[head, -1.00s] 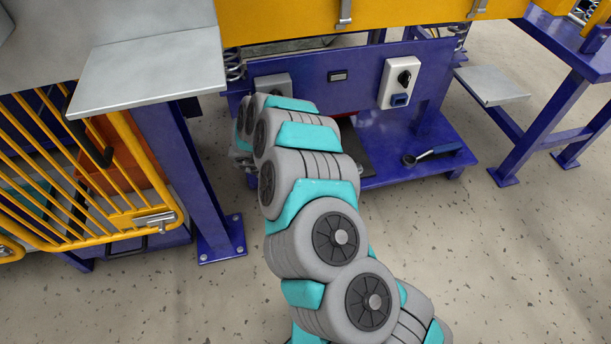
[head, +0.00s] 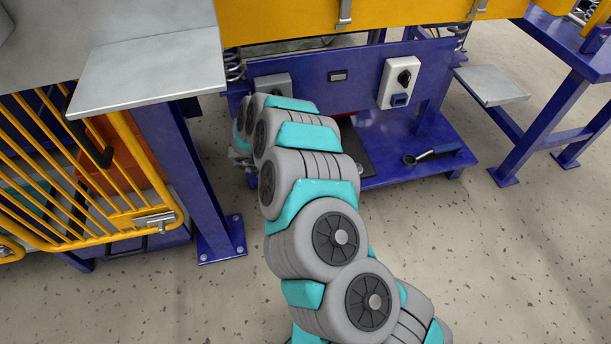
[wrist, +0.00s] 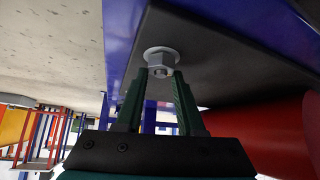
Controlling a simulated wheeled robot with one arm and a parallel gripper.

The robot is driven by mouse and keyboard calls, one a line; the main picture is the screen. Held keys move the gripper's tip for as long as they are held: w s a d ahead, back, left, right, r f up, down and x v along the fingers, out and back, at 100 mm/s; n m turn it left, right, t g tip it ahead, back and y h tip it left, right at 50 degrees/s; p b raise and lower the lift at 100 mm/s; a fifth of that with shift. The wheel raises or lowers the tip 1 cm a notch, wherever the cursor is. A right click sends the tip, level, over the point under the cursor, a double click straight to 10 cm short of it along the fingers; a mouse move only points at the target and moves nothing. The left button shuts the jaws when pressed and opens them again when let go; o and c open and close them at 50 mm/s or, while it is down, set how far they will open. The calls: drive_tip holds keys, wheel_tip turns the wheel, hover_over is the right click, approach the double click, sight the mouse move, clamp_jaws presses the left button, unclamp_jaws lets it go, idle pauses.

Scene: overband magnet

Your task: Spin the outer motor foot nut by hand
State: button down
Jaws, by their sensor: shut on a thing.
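The outer motor foot nut (wrist: 161,57) is a pale grey hex nut on a washer, with a stud end showing in its middle. It sits against a dark plate (wrist: 215,55) in the wrist view. My gripper (wrist: 162,74) has its two dark green fingers on either side of the nut, shut on it. The red motor body (wrist: 270,135) is close to the right of the fingers. In the head view my own arm hides the nut and most of my gripper.
A blue frame (wrist: 120,35) edge runs beside the plate. A blue post (head: 188,165) and yellow guard (head: 65,185) stand at left. The floor in front is clear.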

idle(0.5)
drive_tip(key=shift+r+n+t+y+p, duration=0.15)
drive_tip(key=shift+n+t+y+p, duration=0.15)
drive_tip(key=shift+n+p, duration=0.35)
drive_tip(key=n, duration=0.1)
drive_tip(key=n+t+y+b, duration=0.1)
drive_tip(key=n, duration=0.1)
drive_tip(key=shift+f, duration=0.3)
drive_tip(key=shift+r+n+t+y, duration=0.15)
drive_tip(key=shift+n+t+y, duration=0.1)
drive_tip(key=shift+t+y, duration=0.15)
drive_tip(key=shift+b, duration=0.4)
drive_tip(key=shift+n+t+y+b, duration=0.4)
drive_tip(key=shift+n+y+b, duration=0.4)
drive_tip(key=shift+n+b, duration=0.45)
drive_tip(key=shift+w+n+y+b, duration=0.1)
drive_tip(key=shift+n+y+b, duration=0.25)
drive_tip(key=shift+n, duration=0.1)
